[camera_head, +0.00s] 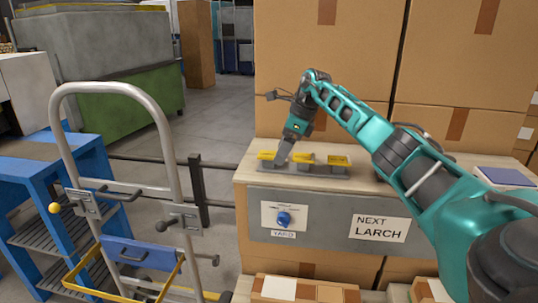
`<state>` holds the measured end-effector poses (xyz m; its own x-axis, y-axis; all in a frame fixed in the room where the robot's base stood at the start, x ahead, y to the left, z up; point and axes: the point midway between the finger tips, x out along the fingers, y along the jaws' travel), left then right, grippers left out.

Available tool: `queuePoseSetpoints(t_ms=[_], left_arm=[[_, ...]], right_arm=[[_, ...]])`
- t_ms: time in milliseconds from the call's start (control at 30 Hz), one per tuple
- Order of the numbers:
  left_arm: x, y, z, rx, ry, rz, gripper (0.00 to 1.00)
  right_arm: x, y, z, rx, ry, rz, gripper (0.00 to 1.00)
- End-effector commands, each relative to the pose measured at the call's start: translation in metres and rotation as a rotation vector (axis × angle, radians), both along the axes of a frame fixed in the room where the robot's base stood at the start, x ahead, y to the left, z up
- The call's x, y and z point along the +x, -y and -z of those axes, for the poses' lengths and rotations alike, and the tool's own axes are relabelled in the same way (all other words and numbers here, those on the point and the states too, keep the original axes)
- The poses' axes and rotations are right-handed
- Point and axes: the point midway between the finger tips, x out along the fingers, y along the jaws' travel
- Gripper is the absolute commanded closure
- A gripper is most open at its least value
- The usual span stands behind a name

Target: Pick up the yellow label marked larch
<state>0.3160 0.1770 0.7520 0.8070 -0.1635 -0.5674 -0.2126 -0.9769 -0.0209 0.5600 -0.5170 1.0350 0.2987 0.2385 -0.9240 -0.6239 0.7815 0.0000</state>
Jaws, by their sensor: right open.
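Several yellow labels lie in a row on a grey holder (318,171) on top of the wooden counter. The left label (266,155), the middle label (304,159) and the right label (339,160) show, but their writing is too small to read, so I cannot tell which is marked larch. My right gripper (281,157) is open and points down at the holder, between the left and middle labels. It partly hides the row, and I cannot tell whether it touches a label. My left gripper is not in view.
The counter front carries a sign (379,228) reading "NEXT LARCH" and a blue knob (285,218) above the word "YARD". Stacked cardboard boxes (330,50) stand close behind the counter. A grey hand cart (168,150) and a blue shelf (85,150) stand to the left.

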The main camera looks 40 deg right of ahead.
Motion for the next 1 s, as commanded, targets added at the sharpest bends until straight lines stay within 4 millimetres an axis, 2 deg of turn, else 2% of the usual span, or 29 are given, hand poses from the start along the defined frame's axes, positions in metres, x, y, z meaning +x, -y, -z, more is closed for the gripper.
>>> queuePoseSetpoints(t_ms=[400, 1000], left_arm=[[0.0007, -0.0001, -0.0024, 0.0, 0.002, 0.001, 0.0], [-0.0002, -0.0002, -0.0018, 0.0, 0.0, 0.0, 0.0]], right_arm=[[-0.0001, 0.0002, 0.002, 0.0, 0.0, 0.0, 0.24], [0.0, 0.0002, 0.0018, 0.0, 0.0, 0.0, 0.82]])
